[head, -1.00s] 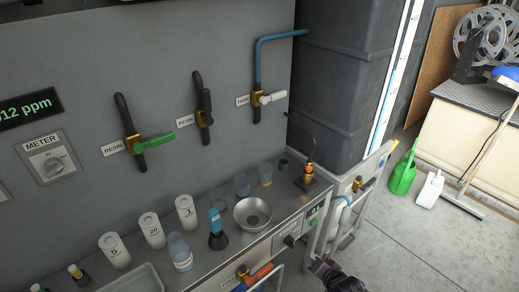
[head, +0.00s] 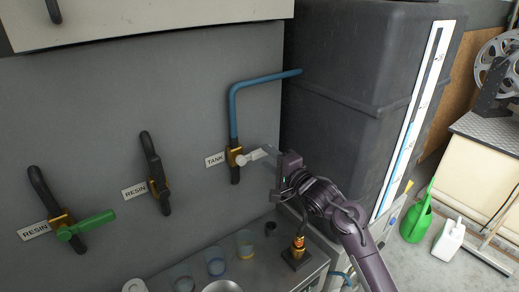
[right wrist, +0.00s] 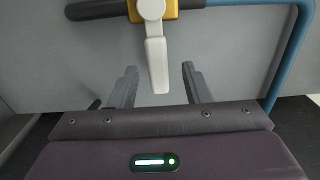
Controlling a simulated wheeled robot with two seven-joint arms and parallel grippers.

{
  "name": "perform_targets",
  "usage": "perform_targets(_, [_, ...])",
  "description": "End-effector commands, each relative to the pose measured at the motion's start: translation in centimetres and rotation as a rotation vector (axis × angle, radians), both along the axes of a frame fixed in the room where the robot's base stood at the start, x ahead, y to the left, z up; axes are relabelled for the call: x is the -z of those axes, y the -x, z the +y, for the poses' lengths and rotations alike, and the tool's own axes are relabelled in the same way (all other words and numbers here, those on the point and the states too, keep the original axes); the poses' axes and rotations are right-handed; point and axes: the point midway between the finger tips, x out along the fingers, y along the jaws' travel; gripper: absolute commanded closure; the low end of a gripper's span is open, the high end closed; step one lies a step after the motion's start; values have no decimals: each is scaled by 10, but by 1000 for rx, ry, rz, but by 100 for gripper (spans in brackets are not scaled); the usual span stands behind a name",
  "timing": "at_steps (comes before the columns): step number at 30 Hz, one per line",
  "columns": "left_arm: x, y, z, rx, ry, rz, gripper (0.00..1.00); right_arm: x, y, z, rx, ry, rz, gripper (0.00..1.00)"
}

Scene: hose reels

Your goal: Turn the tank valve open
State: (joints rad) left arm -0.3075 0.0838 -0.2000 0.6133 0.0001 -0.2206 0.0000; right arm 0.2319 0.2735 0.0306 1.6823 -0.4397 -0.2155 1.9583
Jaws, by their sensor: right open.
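The tank valve (head: 236,156) is a brass body on the grey wall panel, beside a TANK label (head: 215,160). A blue pipe runs up from it to the dark tank (head: 350,90). Its white lever handle (head: 252,156) points right, roughly horizontal. My right gripper (head: 271,157) is at the right of the handle, fingers toward it. In the right wrist view the white handle (right wrist: 157,62) points down between the two open fingers (right wrist: 158,85), with gaps on both sides and no contact visible. My left gripper is not in view.
Two resin valves are on the panel to the left, one with a green handle (head: 92,222). Below is a counter with cups (head: 215,262), a bowl (head: 221,287) and a small brass burner-like device (head: 298,248). A green watering can (head: 417,220) stands on the floor at right.

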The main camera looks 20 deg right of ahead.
Motion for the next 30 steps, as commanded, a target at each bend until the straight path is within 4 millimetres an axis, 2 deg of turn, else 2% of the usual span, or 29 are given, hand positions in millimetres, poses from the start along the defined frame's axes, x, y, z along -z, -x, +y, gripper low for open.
perform_targets(3, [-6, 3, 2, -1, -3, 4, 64, -3, -19, 7, 1, 1, 0, 56])
perform_targets(7, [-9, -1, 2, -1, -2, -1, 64, -1, -32, 11, 2, 0, 0, 56])
perform_targets(13, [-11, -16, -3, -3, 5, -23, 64, 0, -39, 14, 2, 2, 0, 56])
perform_targets(19, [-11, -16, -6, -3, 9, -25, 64, 1, -39, 14, 2, 2, 0, 56])
perform_targets(27, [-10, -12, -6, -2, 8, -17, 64, 1, -39, 14, 2, 2, 0, 92])
perform_targets(29, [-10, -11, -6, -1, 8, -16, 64, 1, -39, 14, 2, 3, 1, 100])
perform_targets(30, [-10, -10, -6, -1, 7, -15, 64, 1, -39, 14, 2, 3, 1, 100])
